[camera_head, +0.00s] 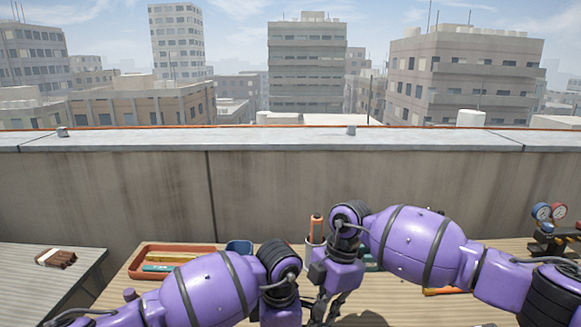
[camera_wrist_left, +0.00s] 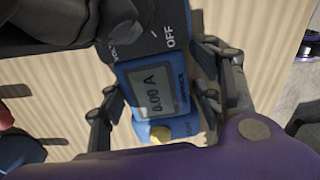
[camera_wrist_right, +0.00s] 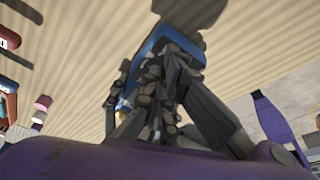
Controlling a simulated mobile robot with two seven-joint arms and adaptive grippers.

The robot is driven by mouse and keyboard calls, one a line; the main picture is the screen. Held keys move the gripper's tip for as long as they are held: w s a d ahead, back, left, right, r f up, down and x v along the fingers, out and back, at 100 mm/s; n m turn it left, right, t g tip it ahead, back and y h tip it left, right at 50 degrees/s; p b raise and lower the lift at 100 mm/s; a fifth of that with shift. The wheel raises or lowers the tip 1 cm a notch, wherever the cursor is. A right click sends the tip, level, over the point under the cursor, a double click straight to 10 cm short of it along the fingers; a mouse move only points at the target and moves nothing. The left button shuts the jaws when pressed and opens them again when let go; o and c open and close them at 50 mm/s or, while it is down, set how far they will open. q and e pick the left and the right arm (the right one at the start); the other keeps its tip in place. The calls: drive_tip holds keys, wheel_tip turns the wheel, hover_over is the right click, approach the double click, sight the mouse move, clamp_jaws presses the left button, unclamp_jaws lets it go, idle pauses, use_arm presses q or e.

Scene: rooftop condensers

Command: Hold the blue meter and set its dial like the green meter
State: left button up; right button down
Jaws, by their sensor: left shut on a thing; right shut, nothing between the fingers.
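The blue meter (camera_wrist_left: 185,124) is in my left gripper (camera_wrist_left: 155,108), whose fingers are on both sides of its body. Its screen (camera_wrist_left: 153,92) seems to read 0.00 A. Its dark dial face shows the word OFF; the dial is mostly covered by dark gripper parts at the top left. My right gripper (camera_wrist_right: 160,95) is shut and empty in front of the meter's blue edge (camera_wrist_right: 150,48); I cannot tell whether it touches the dial. In the head view my arms hide the meter. A green piece (camera_head: 372,264) behind my right arm may be the green meter; its dial is hidden.
An orange tray (camera_head: 133,268) with tools lies at the left of the wooden table, with a blue container (camera_head: 239,246) beside it. A cup with an orange-handled tool (camera_head: 316,226) stands behind my grippers. Gauges (camera_head: 550,212) stand at the far right. A parapet (camera_head: 110,180) runs behind.

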drive_tip(key=shift+s+d, duration=0.25)
drive_tip(key=shift+s, duration=0.15)
use_arm(q)
drive_tip(key=shift+w, duration=0.1)
use_arm(e)
drive_tip(key=shift+s, duration=0.1)
use_arm(q)
drive_tip(key=shift+a, duration=0.1)
use_arm(e)
drive_tip(key=shift+s, duration=0.2)
use_arm(q)
drive_tip(key=shift+w, duration=0.1)
use_arm(e)
drive_tip(key=shift+s+a+f, duration=0.1)
drive_tip(key=shift+s, duration=0.05)
drive_tip(key=shift+d, duration=0.2)
use_arm(q)
drive_tip(key=shift+r, duration=0.1)
use_arm(e)
drive_tip(key=shift+d, duration=0.2)
drive_tip(key=a+v, duration=0.1)
drive_tip(key=v, duration=0.5)
drive_tip(key=shift+s+a+r, duration=0.15)
drive_tip(key=shift+a+r, duration=0.05)
drive_tip(key=shift+r, duration=0.15)
